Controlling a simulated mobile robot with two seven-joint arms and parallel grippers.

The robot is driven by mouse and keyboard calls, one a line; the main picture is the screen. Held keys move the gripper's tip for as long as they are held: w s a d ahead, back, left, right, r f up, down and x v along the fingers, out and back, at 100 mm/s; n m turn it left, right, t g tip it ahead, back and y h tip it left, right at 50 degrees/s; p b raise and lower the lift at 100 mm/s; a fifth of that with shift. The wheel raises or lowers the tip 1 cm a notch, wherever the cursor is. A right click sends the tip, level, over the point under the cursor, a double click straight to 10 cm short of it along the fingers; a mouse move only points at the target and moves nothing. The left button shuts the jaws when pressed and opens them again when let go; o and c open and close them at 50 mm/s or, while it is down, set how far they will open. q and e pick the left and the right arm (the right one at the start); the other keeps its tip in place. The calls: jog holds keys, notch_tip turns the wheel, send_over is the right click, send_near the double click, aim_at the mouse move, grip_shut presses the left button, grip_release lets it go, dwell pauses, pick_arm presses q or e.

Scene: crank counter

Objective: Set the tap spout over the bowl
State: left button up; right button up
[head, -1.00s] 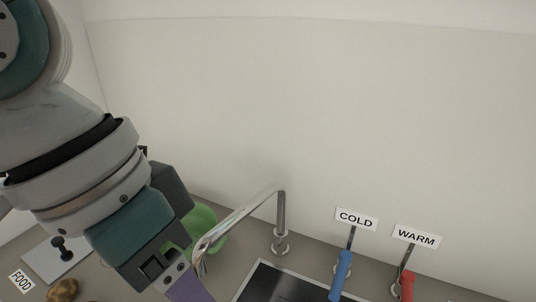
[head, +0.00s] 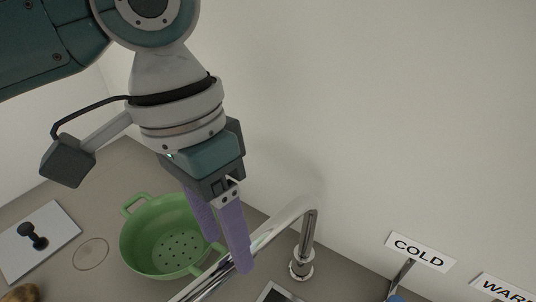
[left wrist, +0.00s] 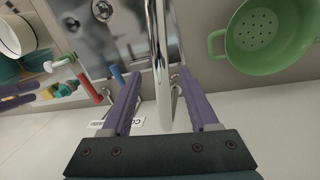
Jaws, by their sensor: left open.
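The chrome tap spout (head: 285,219) rises from its base and runs down to the lower left, past the frame edge. My left gripper (head: 228,255), with purple fingers, is open and points down at the spout. In the left wrist view the spout (left wrist: 158,60) runs between the two open fingers (left wrist: 160,75); I see no clear grip on it. The green bowl-shaped colander (head: 165,235) stands left of the spout, and upper right in the left wrist view (left wrist: 262,38). A cream round vessel (left wrist: 17,36), possibly a bowl, shows at the left edge there. Purple bars beside it (left wrist: 22,95) look like my right gripper.
The COLD sign (head: 420,251) and a partly cut-off WARM sign (head: 503,290) stand at the lower right. A blue handle (left wrist: 117,75) and a red handle (left wrist: 90,88) show in the left wrist view. A white board with a black knob (head: 35,238) lies far left.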

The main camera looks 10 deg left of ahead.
pick_arm(q)
jog(key=shift+d+f, duration=0.2)
jog(key=shift+f, duration=1.15)
grip_shut()
dwell(0.4)
